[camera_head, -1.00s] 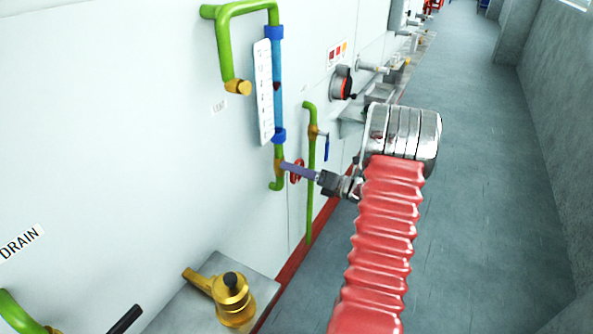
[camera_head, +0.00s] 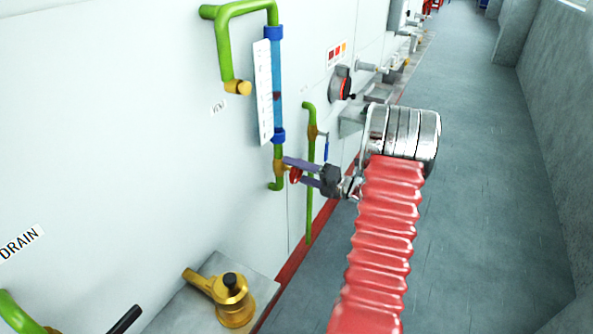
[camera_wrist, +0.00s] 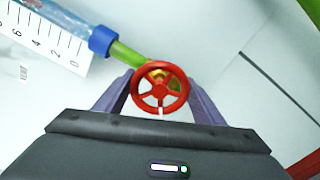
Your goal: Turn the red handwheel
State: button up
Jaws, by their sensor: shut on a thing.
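The red handwheel (camera_head: 296,176) sits on the brass valve (camera_head: 279,168) at the foot of the blue sight tube on the white wall. In the wrist view the handwheel (camera_wrist: 160,87) faces me, a ring with spokes. My gripper (camera_head: 297,171) reaches from the right, its two purple fingers on opposite sides of the wheel, one above the other in the head view. In the wrist view my gripper (camera_wrist: 158,90) has a finger at the wheel's left and right, shut on its rim. The fingertips are partly hidden behind the wheel.
A green pipe (camera_head: 310,190) with a blue lever (camera_head: 326,147) stands just right of the valve. A white scale plate (camera_head: 263,92) is above. A brass fitting (camera_head: 233,299) sits on a ledge lower left. The floor at right is clear.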

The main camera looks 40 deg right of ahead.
jog(key=o, duration=0.8)
jog(key=shift+d, duration=0.2)
jog(key=shift+o, duration=1.3)
jog(key=shift+a, duration=0.1)
jog(key=v, duration=1.4)
jog(key=shift+a, duration=0.1)
